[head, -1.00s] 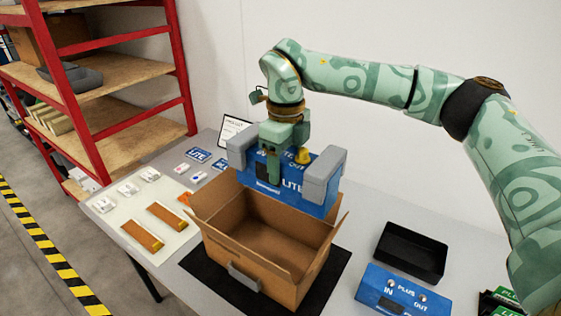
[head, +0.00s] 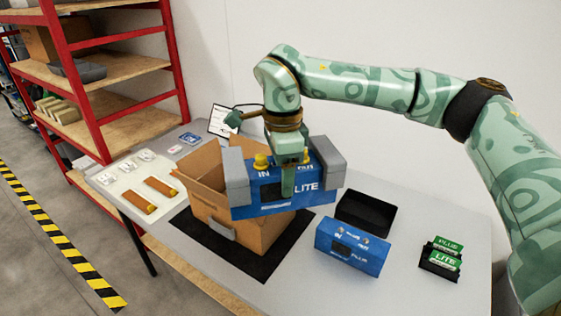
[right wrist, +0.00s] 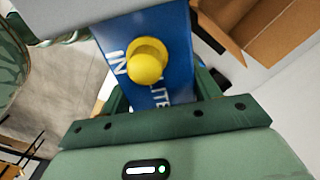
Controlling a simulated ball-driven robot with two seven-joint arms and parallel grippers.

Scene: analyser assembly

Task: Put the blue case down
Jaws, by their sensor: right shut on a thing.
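The blue case (head: 268,196), marked LITE and IN with yellow knobs on top, is in my right gripper (head: 284,176). In the right wrist view the case (right wrist: 178,62) fills the middle, with a yellow knob (right wrist: 147,62) near the camera. The underside of the case is hidden. My left gripper is not in view.
The box stands on a dark mat (head: 258,268). Small parts lie on a pale sheet (head: 122,190) at left. Grey table surface is bare around the PLUS case.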

